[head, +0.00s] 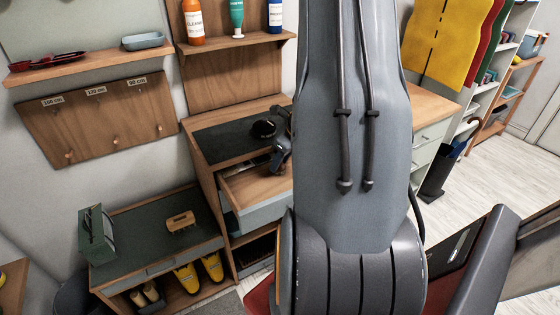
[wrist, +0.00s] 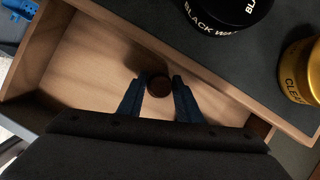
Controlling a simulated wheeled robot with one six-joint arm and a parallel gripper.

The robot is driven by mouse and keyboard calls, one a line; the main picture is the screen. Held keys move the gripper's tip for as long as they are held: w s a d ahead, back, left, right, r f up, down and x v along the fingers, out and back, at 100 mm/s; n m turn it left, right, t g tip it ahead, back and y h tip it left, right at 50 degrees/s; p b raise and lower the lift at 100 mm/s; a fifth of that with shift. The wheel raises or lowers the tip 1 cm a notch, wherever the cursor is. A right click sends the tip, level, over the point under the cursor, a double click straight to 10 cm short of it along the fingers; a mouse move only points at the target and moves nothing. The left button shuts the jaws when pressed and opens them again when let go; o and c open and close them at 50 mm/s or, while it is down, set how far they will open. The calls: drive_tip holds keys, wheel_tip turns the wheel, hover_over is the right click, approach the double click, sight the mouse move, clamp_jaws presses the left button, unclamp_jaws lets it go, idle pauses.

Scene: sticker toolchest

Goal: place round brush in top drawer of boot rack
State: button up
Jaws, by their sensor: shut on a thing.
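My gripper (wrist: 158,92) is shut on a small round dark-brown thing, which I take to be the round brush (wrist: 159,86). It sits between the fingertips, over the open top drawer (wrist: 85,65) of the wooden rack. The drawer's bare wooden floor shows around it. I cannot tell whether the brush touches the floor. In the head view the drawer (head: 268,212) is pulled out under the dark-topped counter. My gripper (head: 283,150) is at the drawer's back right there, partly hidden by my arm; the brush is not clear.
A black tin (wrist: 225,12) and a gold tin (wrist: 300,70) stand on the counter beside the drawer. In the head view a wooden brush (head: 180,222) and a green box (head: 97,235) sit on the lower bench. Yellow boots (head: 187,278) stand beneath.

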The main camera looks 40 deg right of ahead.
drive_tip(key=shift+f, duration=0.15)
drive_tip(key=o, duration=1)
drive_tip(key=shift+r, duration=0.2)
drive_tip(key=shift+s+r, duration=0.1)
drive_tip(key=shift+r, duration=0.25)
drive_tip(key=p+v, duration=0.2)
drive_tip(key=v, duration=0.9)
drive_tip(key=shift+r, duration=0.15)
